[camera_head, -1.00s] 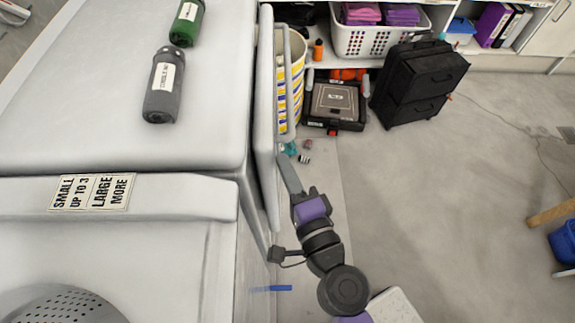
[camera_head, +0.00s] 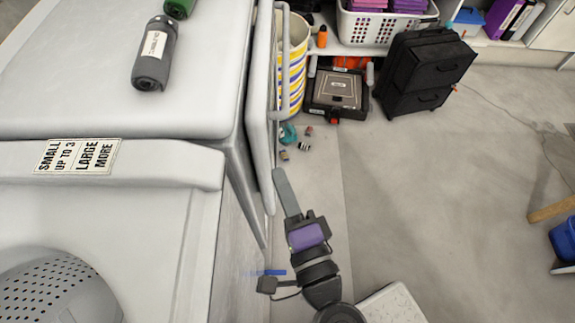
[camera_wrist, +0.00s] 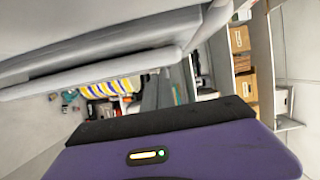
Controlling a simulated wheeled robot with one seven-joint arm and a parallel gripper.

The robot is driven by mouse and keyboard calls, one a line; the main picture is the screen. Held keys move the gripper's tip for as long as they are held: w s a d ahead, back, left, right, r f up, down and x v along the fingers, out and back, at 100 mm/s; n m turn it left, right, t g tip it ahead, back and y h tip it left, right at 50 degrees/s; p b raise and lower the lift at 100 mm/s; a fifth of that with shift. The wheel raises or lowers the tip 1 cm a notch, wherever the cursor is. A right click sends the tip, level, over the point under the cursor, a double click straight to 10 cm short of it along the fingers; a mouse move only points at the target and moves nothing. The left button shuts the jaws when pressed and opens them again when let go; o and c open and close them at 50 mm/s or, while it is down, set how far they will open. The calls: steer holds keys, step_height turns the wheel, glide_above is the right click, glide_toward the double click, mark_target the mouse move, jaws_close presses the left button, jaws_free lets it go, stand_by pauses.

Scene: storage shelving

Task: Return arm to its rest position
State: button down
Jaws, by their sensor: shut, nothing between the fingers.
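My gripper (camera_head: 281,175) points up the picture in the head view, its long grey fingers shut with nothing between them. It is over the floor, just right of the white cabinet's open door (camera_head: 260,110). My arm, with purple and black parts, comes up from the bottom edge. In the wrist view the purple gripper body (camera_wrist: 180,155) fills the bottom, with the pale door edge above it; the fingertips are not clear there.
A white cabinet (camera_head: 190,115) fills the left, with a dark bottle (camera_head: 153,68) on top. Small items (camera_head: 304,147) lie on the floor beyond my gripper. A striped bin (camera_head: 297,75), black toolbox (camera_head: 337,92) and black case (camera_head: 420,75) stand further back.

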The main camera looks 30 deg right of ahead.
steer(key=shift+s+a, duration=0.3)
steer(key=shift+s, duration=0.1)
steer(key=s+d+r+n+g+p, duration=0.1)
steer(key=s+d+r+n+p, duration=0.2)
steer(key=s+n, duration=0.3)
steer(key=s+d+r+n+g+y+p, duration=0.1)
steer(key=s+d+r+n+p, duration=0.2)
steer(key=s+n, duration=0.3)
steer(key=s+d+r+n+g+p, duration=0.1)
steer(key=s+d+r+n+p, duration=0.2)
steer(key=s+n, duration=0.4)
steer(key=shift+s+d+y+p, duration=0.15)
steer(key=shift+d+y+p, duration=0.3)
steer(key=shift+p, duration=0.4)
